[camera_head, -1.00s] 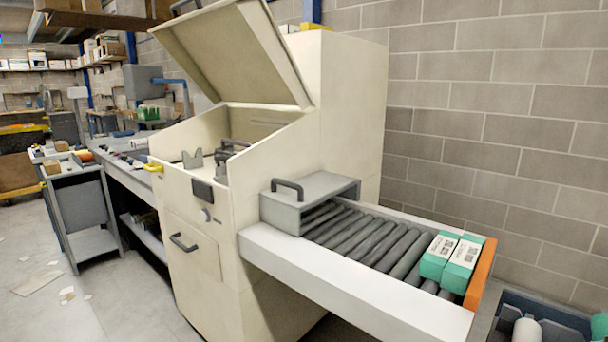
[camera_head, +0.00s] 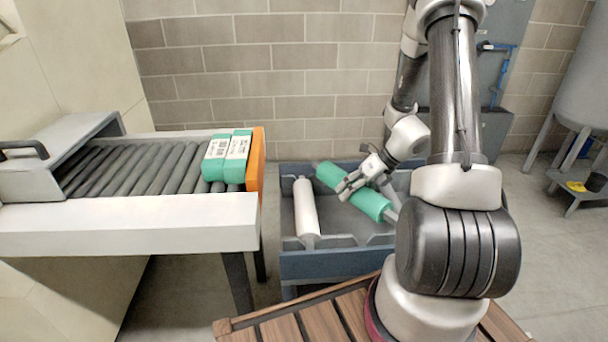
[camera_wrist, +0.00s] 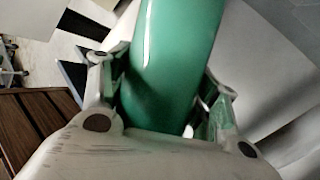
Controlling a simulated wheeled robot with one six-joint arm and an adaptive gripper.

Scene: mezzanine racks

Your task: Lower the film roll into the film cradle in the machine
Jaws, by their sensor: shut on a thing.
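A green film roll (camera_head: 328,176) lies slantwise at the grey-blue bin (camera_head: 330,266), with a pale core end at its lower right. My gripper (camera_head: 362,184) is shut around its middle from above. In the wrist view the green roll (camera_wrist: 172,60) runs between both fingers. I cannot tell whether the roll is clear of the bin floor. A white roll (camera_head: 306,210) stays in the left part of the bin, apart from my gripper. The machine (camera_head: 70,60) shows only as a cream side panel at the left; its film cradle is out of view.
A roller conveyor (camera_head: 140,168) with two green-and-white boxes (camera_head: 228,156) and an orange end stop (camera_head: 256,160) stands left of the bin. A slatted wooden surface (camera_head: 290,325) is in front. A grey tank (camera_head: 585,75) stands at far right; the floor before it is mostly open.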

